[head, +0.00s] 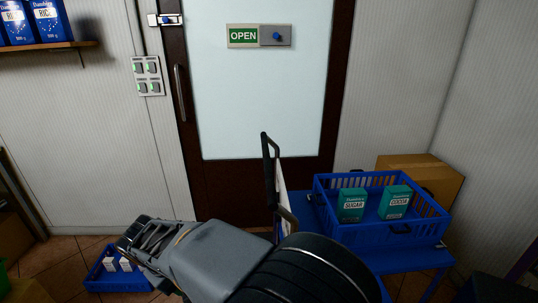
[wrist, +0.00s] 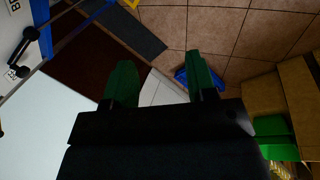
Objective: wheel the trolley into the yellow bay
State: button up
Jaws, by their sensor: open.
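The trolley (head: 420,259) is blue and stands at the lower right in the head view, in front of the door and right wall. Its upright handle (head: 268,166) has a black grip and rises left of the deck, partly hidden by my arm. A blue crate (head: 404,229) on the deck holds a sugar box (head: 352,205) and a cocoa box (head: 396,201). My gripper (head: 142,241) is at the lower left, well left of the handle and apart from it. Its green fingers are spread and empty in the wrist view (wrist: 161,84).
A closed door (head: 265,90) with an OPEN sign (head: 243,36) is ahead. A small blue crate (head: 118,281) with white cartons sits on the tiled floor by my gripper. A cardboard box (head: 440,181) stands behind the trolley. A shelf (head: 50,46) is at upper left.

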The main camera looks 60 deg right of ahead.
jog(key=w+d+r+m+g+h+p, duration=0.1)
jog(key=d+r+g+h+p, duration=0.15)
jog(key=d, duration=0.45)
jog(key=w+d+r+m+g+h+p, duration=0.1)
jog(key=d+r+m+g+h+p, duration=0.1)
jog(key=d+r+g+h, duration=0.35)
jog(key=m+g+h+p, duration=0.1)
jog(key=g+h+p, duration=0.15)
jog(key=h, duration=0.35)
send_near(264, 160)
jog(key=shift+t, duration=0.25)
jog(key=x, duration=0.3)
jog(key=p+x, duration=0.1)
jog(key=x, duration=0.2)
jog(key=p+x, duration=0.1)
jog(key=x, duration=0.3)
jog(key=shift+f, duration=0.35)
jog(key=shift+s+d, duration=0.35)
jog(key=shift+d, duration=0.2)
jog(key=shift+c, duration=0.4)
grip_shut()
